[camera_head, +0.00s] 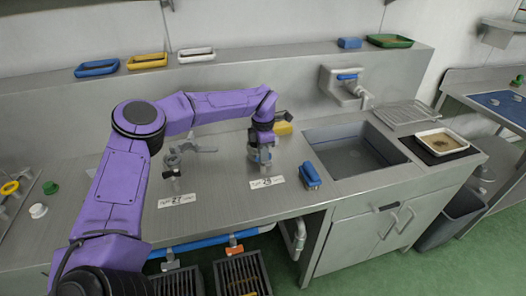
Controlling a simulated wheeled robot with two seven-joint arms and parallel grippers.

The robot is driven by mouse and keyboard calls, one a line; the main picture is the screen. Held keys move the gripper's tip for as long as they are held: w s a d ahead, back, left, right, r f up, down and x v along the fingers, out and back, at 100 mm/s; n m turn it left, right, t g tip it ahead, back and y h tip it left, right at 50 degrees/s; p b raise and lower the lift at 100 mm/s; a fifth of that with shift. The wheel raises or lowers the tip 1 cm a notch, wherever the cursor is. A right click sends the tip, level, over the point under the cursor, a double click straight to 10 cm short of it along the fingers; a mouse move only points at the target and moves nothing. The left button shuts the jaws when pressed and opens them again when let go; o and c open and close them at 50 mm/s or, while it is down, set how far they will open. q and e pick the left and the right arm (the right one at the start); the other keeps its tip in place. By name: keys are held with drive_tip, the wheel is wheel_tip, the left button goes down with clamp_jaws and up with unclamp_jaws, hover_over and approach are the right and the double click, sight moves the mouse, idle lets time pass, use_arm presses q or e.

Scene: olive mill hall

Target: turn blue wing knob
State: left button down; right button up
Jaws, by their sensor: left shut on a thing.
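My purple left arm reaches over the steel counter from the left. Its gripper (262,152) points down and is shut on the top of the metal valve (265,166) behind the right-hand label. The jaws hide most of the blue wing knob there, so its angle cannot be told. A second metal valve with a grey lever (200,150) stands to the left behind another label. My right gripper is not in view.
A blue brush (310,176) lies right of the held valve, beside the sink (355,150). A yellow sponge (283,128) lies behind the gripper. A wall tap with a blue lever (347,76) is above the sink. Trays, one yellow (147,61), line the back shelf.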

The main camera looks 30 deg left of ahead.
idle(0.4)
use_arm(q)
drive_tip(key=c, duration=1.2)
unclamp_jaws()
drive_tip(key=shift+r, duration=0.4)
wheel_tip(320, 180, up, 10)
drive_tip(key=b, duration=0.2)
drive_tip(key=shift+f, duration=0.15)
